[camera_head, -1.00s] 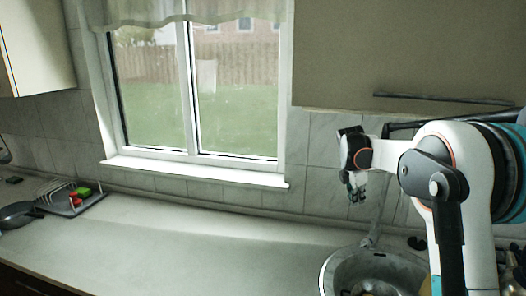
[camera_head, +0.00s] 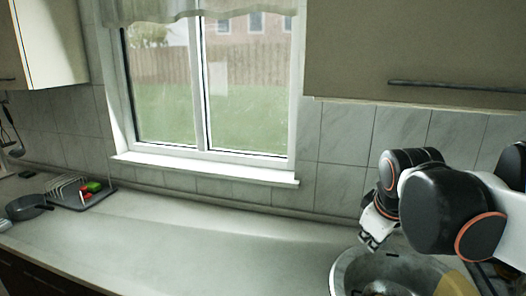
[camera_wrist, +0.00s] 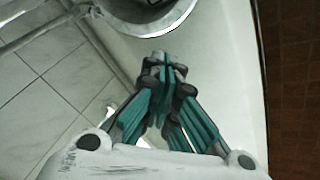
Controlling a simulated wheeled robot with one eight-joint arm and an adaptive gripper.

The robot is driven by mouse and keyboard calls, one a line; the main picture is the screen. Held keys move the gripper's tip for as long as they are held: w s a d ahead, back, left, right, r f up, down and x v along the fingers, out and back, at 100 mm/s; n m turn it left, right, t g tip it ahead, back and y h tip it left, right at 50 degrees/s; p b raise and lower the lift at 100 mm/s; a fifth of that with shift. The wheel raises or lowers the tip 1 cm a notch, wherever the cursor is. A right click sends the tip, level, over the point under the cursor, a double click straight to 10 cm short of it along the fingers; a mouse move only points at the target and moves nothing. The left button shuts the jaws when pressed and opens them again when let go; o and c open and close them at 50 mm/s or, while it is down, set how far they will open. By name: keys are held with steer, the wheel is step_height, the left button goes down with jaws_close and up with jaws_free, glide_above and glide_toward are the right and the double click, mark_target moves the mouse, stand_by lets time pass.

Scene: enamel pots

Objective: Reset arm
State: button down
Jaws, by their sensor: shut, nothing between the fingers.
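My gripper (camera_head: 371,243) hangs from my arm at the right of the head view, beside the far-left rim of the round metal sink (camera_head: 345,262). In the wrist view its teal fingers (camera_wrist: 162,62) meet at the tips and hold nothing. The tips point toward the sink's rim (camera_wrist: 170,22), with the pale counter showing behind them. The arm hides part of the wall and the area behind the sink.
A long bare counter (camera_head: 190,235) runs under the window (camera_head: 205,90). A dish rack (camera_head: 72,190) with small red and green items and a dark pan (camera_head: 27,207) stand at the far left. A cabinet with a bar handle (camera_head: 455,87) hangs above my arm.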

steer(key=s+a+f+m+t+b, duration=0.1)
steer(key=s+a+f+m, duration=0.1)
steer(key=s, duration=0.4)
steer(key=s+a+f+m+y+b, duration=0.1)
steer(key=s+f+m, duration=0.3)
steer(key=s+f, duration=0.3)
steer(key=shift+s+a+m+t, duration=0.25)
steer(key=shift+a+m+t, duration=0.05)
steer(key=shift+a+t, duration=0.1)
stand_by(1.1)
